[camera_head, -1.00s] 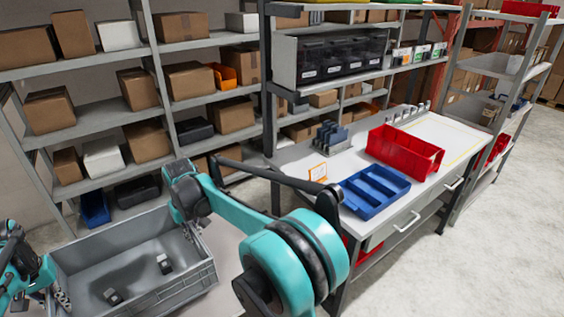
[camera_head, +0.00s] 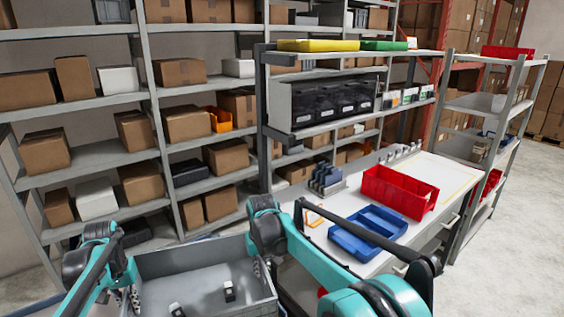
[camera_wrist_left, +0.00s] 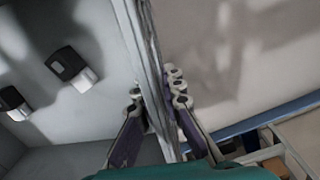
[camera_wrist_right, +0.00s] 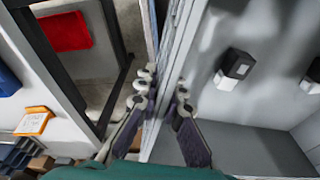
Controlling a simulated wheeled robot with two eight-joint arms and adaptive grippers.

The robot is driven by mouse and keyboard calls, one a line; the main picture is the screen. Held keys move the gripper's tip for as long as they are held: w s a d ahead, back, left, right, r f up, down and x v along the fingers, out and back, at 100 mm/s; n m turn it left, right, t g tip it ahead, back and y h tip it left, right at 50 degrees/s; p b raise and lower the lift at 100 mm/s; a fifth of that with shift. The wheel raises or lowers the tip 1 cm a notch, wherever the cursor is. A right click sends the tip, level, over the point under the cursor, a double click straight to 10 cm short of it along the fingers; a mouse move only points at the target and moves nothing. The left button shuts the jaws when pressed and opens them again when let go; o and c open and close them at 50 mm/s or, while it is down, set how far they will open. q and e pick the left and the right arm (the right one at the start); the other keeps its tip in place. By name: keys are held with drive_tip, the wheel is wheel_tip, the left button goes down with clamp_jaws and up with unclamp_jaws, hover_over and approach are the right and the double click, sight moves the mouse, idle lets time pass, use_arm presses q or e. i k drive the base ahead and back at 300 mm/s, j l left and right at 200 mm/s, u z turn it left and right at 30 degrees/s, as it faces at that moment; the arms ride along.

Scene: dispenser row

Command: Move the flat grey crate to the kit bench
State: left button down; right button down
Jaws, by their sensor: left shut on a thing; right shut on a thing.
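The flat grey crate (camera_head: 192,260) is at the bottom of the head view, its near part cut off by the frame edge. Two small black-and-white items (camera_head: 230,291) lie inside it. My left gripper (camera_head: 132,297) is shut on the crate's left wall; the left wrist view shows the wall (camera_wrist_left: 150,60) between its fingers. My right gripper (camera_head: 262,268) is shut on the right wall, also between the fingers in the right wrist view (camera_wrist_right: 160,98). The kit bench (camera_head: 452,180) stands to the right. What is under the crate is hidden.
On the bench are a red bin (camera_head: 400,190), a blue divided tray (camera_head: 368,232), a grey rack (camera_head: 327,180) and an orange-edged card (camera_head: 313,215). Shelves with boxes (camera_head: 183,123) stand behind the crate. Open floor (camera_head: 528,235) lies at right.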

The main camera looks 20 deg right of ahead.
sight(432, 180)
drive_tip(key=z, duration=1.3)
drive_tip(key=i+l+z, duration=0.1)
drive_tip(key=z, duration=0.4)
drive_tip(key=i+z, duration=0.25)
drive_tip(key=z, duration=0.2)
drive_tip(key=i, duration=1.15)
drive_tip(key=i+l, duration=0.15)
drive_tip(key=i, duration=0.95)
drive_tip(key=i+u, duration=0.1)
drive_tip(key=i, duration=1.05)
drive_tip(key=u, duration=1.25)
drive_tip(key=l, duration=0.1)
